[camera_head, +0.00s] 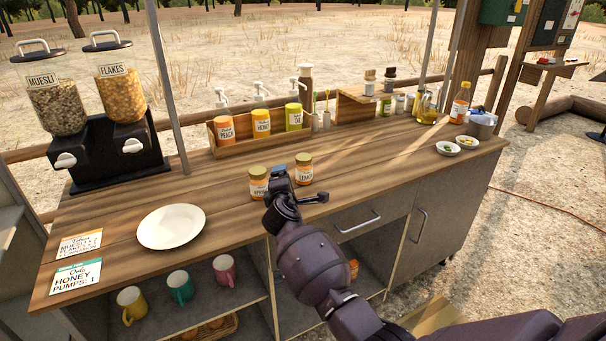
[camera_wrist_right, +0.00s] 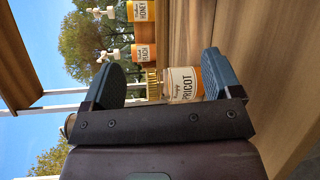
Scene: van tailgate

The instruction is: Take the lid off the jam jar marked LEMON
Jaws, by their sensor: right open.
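The LEMON jam jar (camera_head: 304,172) stands upright on the counter with its gold lid (camera_head: 304,157) on. The APRICOT jam jar (camera_head: 258,186), also lidded, stands just left of it. My right gripper (camera_head: 296,190) is in front of the two jars, open and empty, and covers part of the APRICOT jar. In the right wrist view, turned on its side, the APRICOT jar (camera_wrist_right: 183,84) shows beyond the gap between the open fingers (camera_wrist_right: 165,68); one finger hides its base. The LEMON jar cannot be made out there. My left gripper is not in view.
Behind the jars, a wooden rack (camera_head: 258,140) holds several pump bottles. A white plate (camera_head: 171,226) and cards lie to the left, near the cereal dispensers (camera_head: 110,150). Small bowls (camera_head: 467,142) and bottles stand at the right. The counter (camera_head: 365,162) right of the jars is clear.

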